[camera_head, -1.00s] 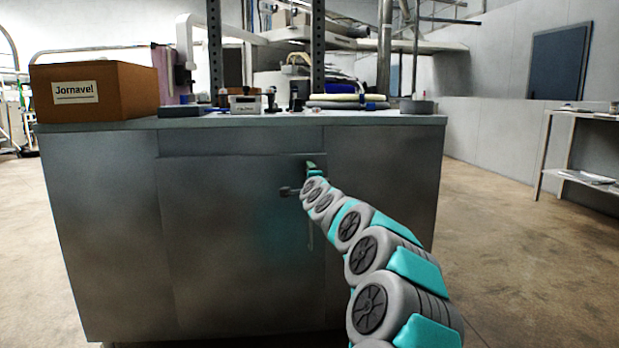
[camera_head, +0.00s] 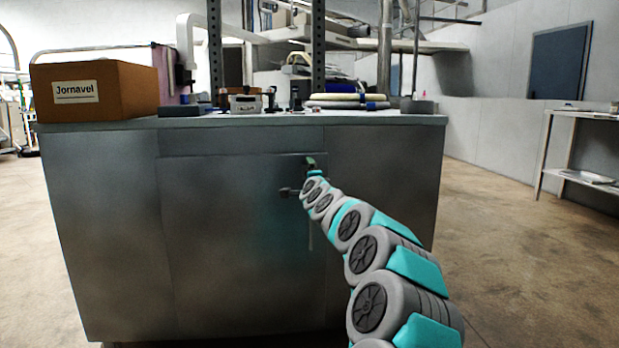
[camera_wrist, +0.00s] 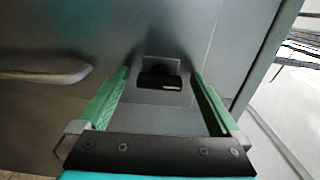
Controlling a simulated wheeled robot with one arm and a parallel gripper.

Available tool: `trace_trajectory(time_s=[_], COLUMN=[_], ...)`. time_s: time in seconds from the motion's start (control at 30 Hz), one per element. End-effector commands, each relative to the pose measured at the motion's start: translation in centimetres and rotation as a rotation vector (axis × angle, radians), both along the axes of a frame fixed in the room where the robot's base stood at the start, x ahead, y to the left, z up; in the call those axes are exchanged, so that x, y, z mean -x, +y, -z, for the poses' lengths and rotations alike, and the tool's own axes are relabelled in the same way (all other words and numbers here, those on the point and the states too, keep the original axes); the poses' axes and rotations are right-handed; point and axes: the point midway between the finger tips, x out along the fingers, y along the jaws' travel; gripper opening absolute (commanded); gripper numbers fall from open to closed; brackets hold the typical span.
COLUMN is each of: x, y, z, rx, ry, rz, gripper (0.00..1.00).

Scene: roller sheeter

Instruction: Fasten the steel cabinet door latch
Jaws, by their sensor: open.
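The steel cabinet door (camera_head: 235,240) is flush with the cabinet front in the head view. In the wrist view the latch (camera_wrist: 161,80), a small dark block with a grey plate behind it, sits on the door (camera_wrist: 120,30). My gripper (camera_wrist: 160,75) is open, with one green finger on each side of the latch. I cannot tell whether either fingertip touches it; a gap shows on both sides. In the head view my gripper (camera_head: 311,162) is at the door's upper right, and my arm hides the latch.
A grey bar handle (camera_wrist: 45,75) stands out at the left of the wrist view. A side table (camera_head: 580,111) stands at the right. The floor between is clear.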

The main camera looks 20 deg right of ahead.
Motion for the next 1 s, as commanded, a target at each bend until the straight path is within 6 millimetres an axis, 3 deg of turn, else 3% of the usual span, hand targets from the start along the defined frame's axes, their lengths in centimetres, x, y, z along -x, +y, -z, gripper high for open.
trace_trajectory(time_s=[0.27, 0.7, 1.0], x=[0.6, 5.5, 7.4], y=[0.1, 1.6, 2.2], z=[0.0, -0.1, 0.1], rx=[-0.002, -0.001, -0.001], ry=[0.002, 0.000, 0.002], rz=[-0.001, -0.001, -0.002], gripper=[1.00, 1.00, 1.00])
